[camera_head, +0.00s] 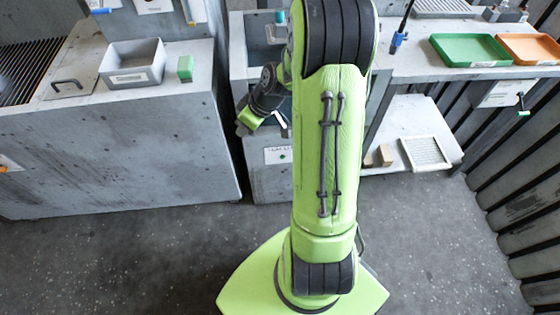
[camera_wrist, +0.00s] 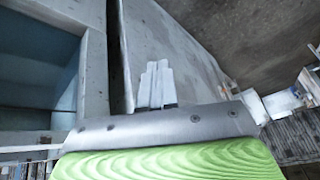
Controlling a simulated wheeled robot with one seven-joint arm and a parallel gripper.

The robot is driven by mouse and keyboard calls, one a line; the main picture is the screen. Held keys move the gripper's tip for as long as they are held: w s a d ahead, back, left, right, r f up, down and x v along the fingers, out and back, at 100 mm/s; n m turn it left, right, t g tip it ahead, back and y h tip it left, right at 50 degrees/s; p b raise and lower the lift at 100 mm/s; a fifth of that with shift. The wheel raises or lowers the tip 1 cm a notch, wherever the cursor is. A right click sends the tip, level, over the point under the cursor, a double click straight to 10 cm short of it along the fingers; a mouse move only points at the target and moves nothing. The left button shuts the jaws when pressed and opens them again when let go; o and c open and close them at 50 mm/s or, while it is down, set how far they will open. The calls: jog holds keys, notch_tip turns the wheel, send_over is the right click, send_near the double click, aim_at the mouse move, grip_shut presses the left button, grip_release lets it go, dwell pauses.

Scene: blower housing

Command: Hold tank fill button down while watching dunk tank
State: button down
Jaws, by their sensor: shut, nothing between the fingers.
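A white label plate (camera_head: 272,155) with a small green button (camera_head: 283,156) is on the front of the grey middle unit, partly behind my arm; its lettering is too small to read surely. The unit's open grey tank (camera_head: 238,48) is largely hidden by my arm. In the wrist view, a grey-framed opening with a blue-grey inside (camera_wrist: 40,75) is at the left; I cannot tell surely if it is the dunk tank. My gripper (camera_wrist: 154,72) is shut and empty, its pale fingers in front of a grey surface. The button cannot be made out there.
A grey bin (camera_head: 133,66) and a green block (camera_head: 185,68) stand on the left counter. Green (camera_head: 468,50) and orange (camera_head: 528,48) trays lie on the right bench. Ribbed panels line the right; the floor is open.

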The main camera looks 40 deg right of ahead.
aim_at(282, 157)
jog(key=s+d+f+m+t+h+b, duration=0.1)
jog(key=d+f, duration=0.3)
jog(key=f, duration=0.9)
jog(key=s+d+f+m+t+b, duration=0.3)
jog(key=d+f+t, duration=0.1)
jog(key=f, duration=0.9)
jog(key=s+d+f+m+t+h+b, duration=0.1)
jog(key=s+d+f+m+t+b, duration=0.1)
jog(key=f, duration=1.1)
jog(key=shift+d+t+h+b, duration=0.3)
jog(key=shift+d+t+b, duration=0.15)
jog(key=shift+d, duration=0.5)
jog(key=shift+w, duration=0.1)
jog(key=w+d+b, duration=0.3)
jog(key=w+d, duration=0.2)
jog(key=w, duration=0.2)
jog(key=shift+w, duration=0.15)
jog(key=shift+w+d, duration=0.2)
jog(key=shift+w, duration=0.1)
